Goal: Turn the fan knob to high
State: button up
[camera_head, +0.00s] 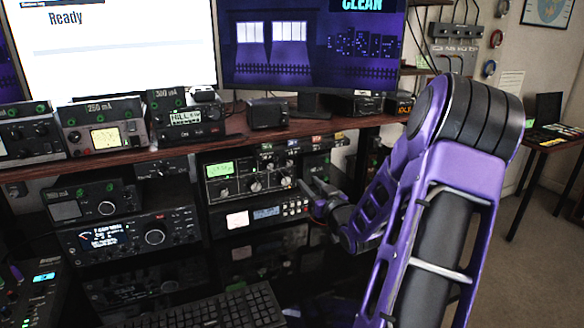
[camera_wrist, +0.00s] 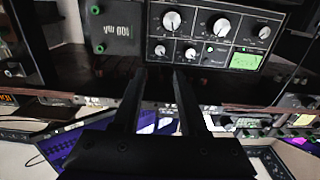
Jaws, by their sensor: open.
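A dark tuner panel with a green-lit meter and several knobs (camera_head: 255,186) stands under the wooden shelf in the head view. In the wrist view, which looks upside down, the panel (camera_wrist: 205,10) shows three larger light-faced knobs (camera_wrist: 220,27) in a row and smaller knobs (camera_wrist: 190,53) beside them. The labels are too small to read, so I cannot tell which is the fan knob. My gripper (camera_head: 307,188) is just right of the panel in the head view. In the wrist view my gripper (camera_wrist: 157,72) is open, with nothing between its fingers and the knobs apart from them.
A wooden shelf (camera_head: 140,152) carrying several radio units runs above the panel. A unit with a small lit display (camera_head: 267,213) sits directly below it. Other radios (camera_head: 120,238) stand at left, and a keyboard (camera_head: 215,308) lies in front. Two monitors (camera_head: 305,45) stand above.

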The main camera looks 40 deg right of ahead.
aim_at(290, 163)
jog(key=x, duration=1.2)
jog(key=shift+w+b, duration=0.35)
jog(key=shift+w, duration=0.05)
grip_shut()
